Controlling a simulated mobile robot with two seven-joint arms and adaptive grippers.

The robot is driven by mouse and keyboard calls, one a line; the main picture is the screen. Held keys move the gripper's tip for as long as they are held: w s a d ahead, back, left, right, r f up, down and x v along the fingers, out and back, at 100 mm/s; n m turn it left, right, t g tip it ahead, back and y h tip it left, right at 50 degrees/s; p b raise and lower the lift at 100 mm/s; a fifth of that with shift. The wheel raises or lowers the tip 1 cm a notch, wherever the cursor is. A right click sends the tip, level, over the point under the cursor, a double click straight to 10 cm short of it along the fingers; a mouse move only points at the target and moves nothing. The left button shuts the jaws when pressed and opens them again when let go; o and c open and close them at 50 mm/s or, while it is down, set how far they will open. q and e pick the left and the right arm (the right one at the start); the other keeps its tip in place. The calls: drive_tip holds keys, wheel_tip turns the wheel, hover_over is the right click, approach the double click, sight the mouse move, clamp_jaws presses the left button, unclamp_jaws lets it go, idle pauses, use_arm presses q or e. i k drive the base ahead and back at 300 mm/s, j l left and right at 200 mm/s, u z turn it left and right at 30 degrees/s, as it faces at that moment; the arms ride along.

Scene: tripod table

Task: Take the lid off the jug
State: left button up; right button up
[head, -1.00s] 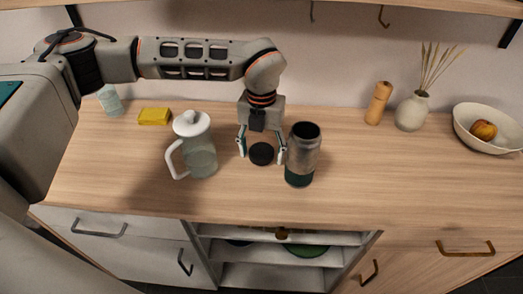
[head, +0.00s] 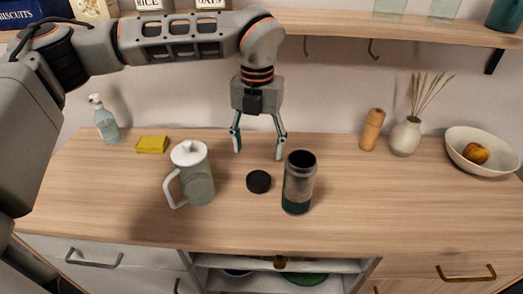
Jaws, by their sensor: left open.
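The jug (head: 199,184) stands upright on the wooden counter, left of centre, with a clear body and a white handle on its left. Its white lid (head: 188,153) sits on top. My left gripper (head: 258,150) is open and empty, pointing down above the counter, to the right of the jug and apart from it. My right gripper is not in view.
A black round cap (head: 259,181) lies on the counter beside an open grey and green canister (head: 298,185). A yellow sponge (head: 152,145) and a soap bottle (head: 105,122) stand behind left. A pepper mill (head: 372,130), vase (head: 405,137) and bowl (head: 462,153) are at the right. A shelf (head: 390,29) runs above.

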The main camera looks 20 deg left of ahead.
sight(188, 153)
drive_tip(key=k, duration=1)
